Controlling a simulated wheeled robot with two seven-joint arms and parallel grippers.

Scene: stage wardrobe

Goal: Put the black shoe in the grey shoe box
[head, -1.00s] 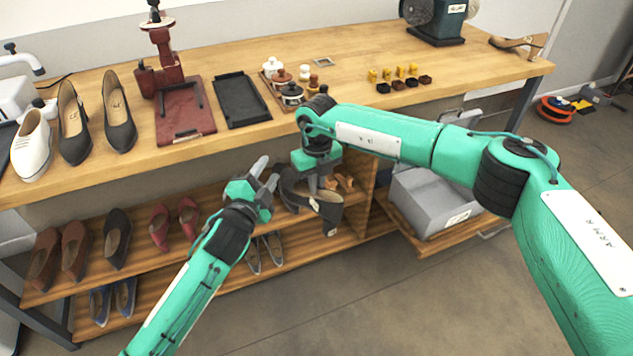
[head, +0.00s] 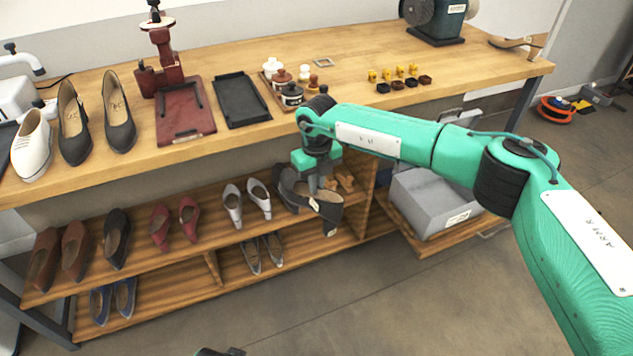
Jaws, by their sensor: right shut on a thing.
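My right gripper (head: 322,182) reaches down in front of the shelf and is shut on a black shoe (head: 328,208). The shoe is held around shelf height, partly covered by the gripper. Dark shoe parts (head: 287,188) show just left of the gripper; I cannot tell whether they belong to the same shoe. The grey shoe box (head: 437,212) stands to the right on a pulled-out wooden tray (head: 432,245). My right arm hides part of its top. Of my left arm only a dark tip (head: 220,352) shows at the bottom edge.
Shelves below the bench (head: 350,88) hold brown, red and silver (head: 234,205) shoes and another black shoe (head: 117,240). Dark grey pumps (head: 118,115) and a white shoe stand on the bench. A shelf divider (head: 362,185) lies between the held shoe and the box.

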